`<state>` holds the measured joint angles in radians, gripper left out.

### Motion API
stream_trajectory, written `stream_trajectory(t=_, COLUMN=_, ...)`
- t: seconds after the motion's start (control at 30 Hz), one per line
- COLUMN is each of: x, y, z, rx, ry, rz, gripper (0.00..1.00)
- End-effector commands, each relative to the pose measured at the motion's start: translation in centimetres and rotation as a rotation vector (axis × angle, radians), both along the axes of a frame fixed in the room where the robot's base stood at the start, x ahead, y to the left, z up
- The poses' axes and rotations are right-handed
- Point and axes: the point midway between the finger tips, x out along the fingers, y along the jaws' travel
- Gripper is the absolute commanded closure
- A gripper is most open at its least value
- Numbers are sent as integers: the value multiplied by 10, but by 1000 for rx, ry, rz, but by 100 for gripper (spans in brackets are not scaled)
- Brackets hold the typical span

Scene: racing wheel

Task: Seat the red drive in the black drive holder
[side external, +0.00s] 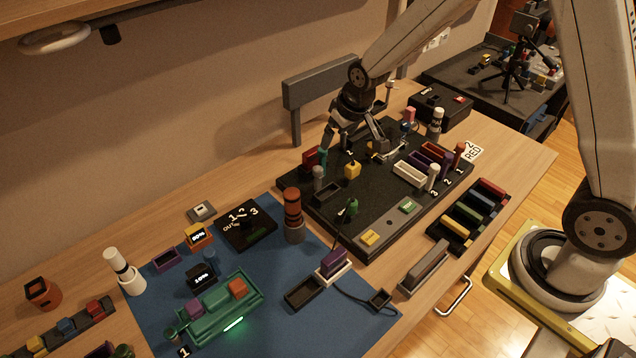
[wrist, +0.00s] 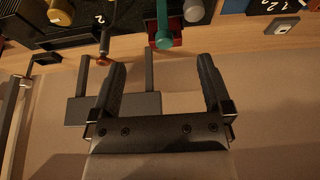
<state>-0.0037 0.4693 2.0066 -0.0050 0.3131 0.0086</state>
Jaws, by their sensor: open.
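My gripper (side external: 352,150) is open over the rear of the black board (side external: 345,228). In the wrist view its two fingers (wrist: 160,62) stand wide apart with nothing between them. A red block (side external: 311,158) with a teal peg beside it sits at the board's rear left edge; the red block also shows in the wrist view (wrist: 178,36), beyond the fingertips, partly hidden by the teal peg. I cannot tell whether this block is the red drive. A small empty black tray (side external: 302,293) on the blue mat may be the black drive holder; I cannot be certain.
A purple block stands in a white dock (side external: 333,272) with a cable beside the black tray. A dark red cylinder stack (side external: 293,212) and a green fixture (side external: 222,308) stand on the mat. A grey upright panel (side external: 318,84) rises behind the board. A coloured-bar rack (side external: 468,216) lies right.

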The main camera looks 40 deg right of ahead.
Motion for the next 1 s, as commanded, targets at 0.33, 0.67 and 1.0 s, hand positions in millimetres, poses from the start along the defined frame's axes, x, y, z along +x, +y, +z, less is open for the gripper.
stream_trajectory(t=0.33, x=52, y=1, z=-20, rx=0, ry=-38, rz=0, gripper=0)
stream_trajectory(t=0.67, x=56, y=1, z=-25, rx=0, ry=-39, rz=0, gripper=0)
stream_trajectory(t=1.0, x=64, y=1, z=-44, rx=0, ry=-40, rz=0, gripper=0)
